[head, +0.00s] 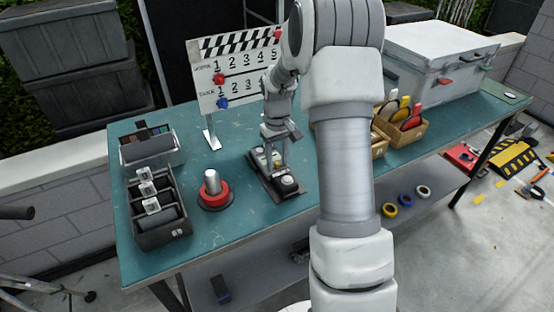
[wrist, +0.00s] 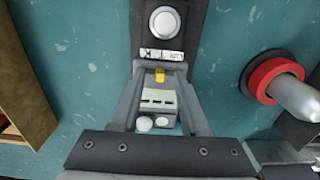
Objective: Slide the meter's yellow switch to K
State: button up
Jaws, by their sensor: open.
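The meter (head: 290,187) is a dark, narrow device lying on the green table, with a white round dome (wrist: 163,20) at one end. In the wrist view a white label strip with LUX and K lettering (wrist: 158,56) crosses its face. The small yellow switch (wrist: 160,75) sits just below that strip, near its middle. I cannot tell its exact setting. My gripper (wrist: 160,72) is open, pointing down over the meter, with one finger on each side of the switch. Whether a finger touches the switch is not clear. In the head view my gripper partly hides the meter.
A red-based post (head: 213,190) stands left of the meter, close to it. A black divided tray (head: 160,222) is further left. A clapperboard (head: 235,70) stands behind. A bin of clamps (head: 402,130) and a white case (head: 440,60) are to the right.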

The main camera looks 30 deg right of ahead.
grip_shut()
dwell(1.5)
